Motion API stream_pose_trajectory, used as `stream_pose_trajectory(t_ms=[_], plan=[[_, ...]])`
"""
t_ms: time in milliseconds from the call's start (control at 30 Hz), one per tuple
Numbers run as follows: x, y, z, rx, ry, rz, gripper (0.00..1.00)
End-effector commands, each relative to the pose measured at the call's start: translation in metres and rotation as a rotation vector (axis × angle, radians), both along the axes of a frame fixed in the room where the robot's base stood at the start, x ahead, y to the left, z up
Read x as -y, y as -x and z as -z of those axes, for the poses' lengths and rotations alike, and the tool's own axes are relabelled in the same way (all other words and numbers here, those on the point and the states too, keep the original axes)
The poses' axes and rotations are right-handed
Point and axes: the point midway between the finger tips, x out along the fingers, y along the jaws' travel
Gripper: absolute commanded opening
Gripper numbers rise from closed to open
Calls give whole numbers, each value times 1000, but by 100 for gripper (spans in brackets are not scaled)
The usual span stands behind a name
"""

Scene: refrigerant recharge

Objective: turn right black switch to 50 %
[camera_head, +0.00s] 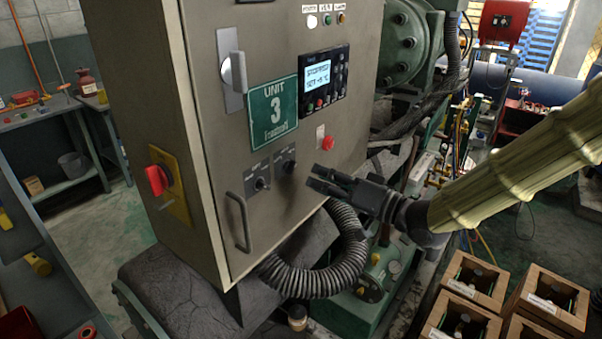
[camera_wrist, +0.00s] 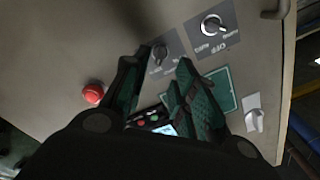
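The right black switch (camera_head: 289,166) is a small round knob on the grey cabinet door, below the display panel. In the wrist view this switch (camera_wrist: 159,53) appears beyond and between my fingertips, on a dark label plate; its pointer setting is too small to read. My gripper (camera_head: 311,177) is just right of the switch in the head view, pointing at the door. In the wrist view my gripper (camera_wrist: 158,66) has its two dark fingers apart with nothing between them. The left black switch (camera_head: 262,184) sits beside the right one; it also shows in the wrist view (camera_wrist: 212,26).
A red button (camera_head: 327,143) sits right of the switches. A green UNIT 3 sign (camera_head: 273,112) and a display panel (camera_head: 324,76) are above. A door handle (camera_head: 238,222) is lower left. A corrugated hose (camera_head: 315,275) runs below; wooden crates (camera_head: 475,278) stand lower right.

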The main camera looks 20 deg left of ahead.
Motion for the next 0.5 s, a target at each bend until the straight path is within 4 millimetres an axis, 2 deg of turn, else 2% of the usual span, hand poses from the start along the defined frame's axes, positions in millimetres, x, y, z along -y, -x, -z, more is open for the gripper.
stream_pose_trajectory(t_ms=[500], plan=[[-45, -16, 2, 1, 1, -1, 28]])
